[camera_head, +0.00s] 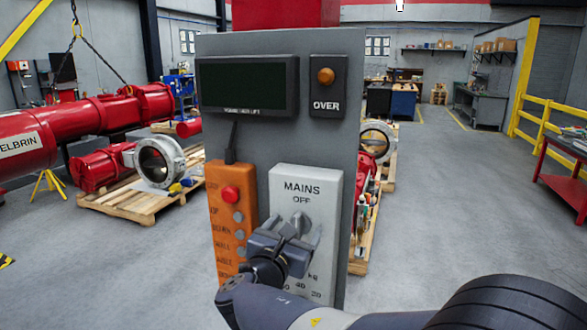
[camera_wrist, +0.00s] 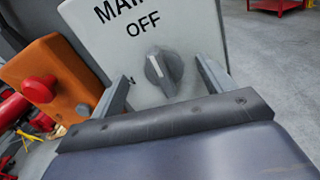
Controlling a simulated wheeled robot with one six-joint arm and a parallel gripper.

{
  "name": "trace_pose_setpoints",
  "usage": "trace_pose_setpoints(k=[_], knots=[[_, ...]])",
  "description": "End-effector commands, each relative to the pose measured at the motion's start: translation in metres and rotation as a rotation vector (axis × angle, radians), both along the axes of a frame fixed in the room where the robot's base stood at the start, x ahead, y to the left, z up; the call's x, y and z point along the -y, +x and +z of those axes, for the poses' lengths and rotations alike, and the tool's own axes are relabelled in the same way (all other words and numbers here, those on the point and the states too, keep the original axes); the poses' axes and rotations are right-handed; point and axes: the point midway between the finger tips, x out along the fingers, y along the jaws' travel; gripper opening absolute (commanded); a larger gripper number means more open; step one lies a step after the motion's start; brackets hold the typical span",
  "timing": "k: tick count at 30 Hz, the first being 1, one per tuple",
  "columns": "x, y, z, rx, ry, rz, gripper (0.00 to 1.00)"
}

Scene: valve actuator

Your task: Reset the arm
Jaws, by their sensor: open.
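My gripper (camera_head: 303,228) is in front of the light grey MAINS switch box (camera_head: 318,183) on the grey panel. In the wrist view my gripper (camera_wrist: 160,85) is open, with one finger on each side of the grey rotary knob (camera_wrist: 164,70). The knob's pointer stands near upright toward the OFF marking. In the head view the knob (camera_head: 301,222) is partly covered by my gripper. I cannot tell whether the fingers touch the box face. My arm reaches in from the lower right and hides some lower markings of the box.
An orange control box (camera_head: 229,240) with a red button (camera_head: 230,194) hangs left of the switch box. A dark display (camera_head: 247,86) and an amber OVER lamp (camera_head: 326,76) are above. A red table (camera_head: 562,180) stands far right. The floor to the right is clear.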

Motion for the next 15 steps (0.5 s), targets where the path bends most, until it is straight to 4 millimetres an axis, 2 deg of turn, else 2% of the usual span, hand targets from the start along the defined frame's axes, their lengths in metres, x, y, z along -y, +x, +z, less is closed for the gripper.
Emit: trace_pose_setpoints(k=[8, 15], knots=[[-0.001, 0.000, 0.002, -0.045, -0.117, 0.000, 0.76], [-0.004, -0.010, -0.001, -0.043, -0.117, 0.000, 0.76]])
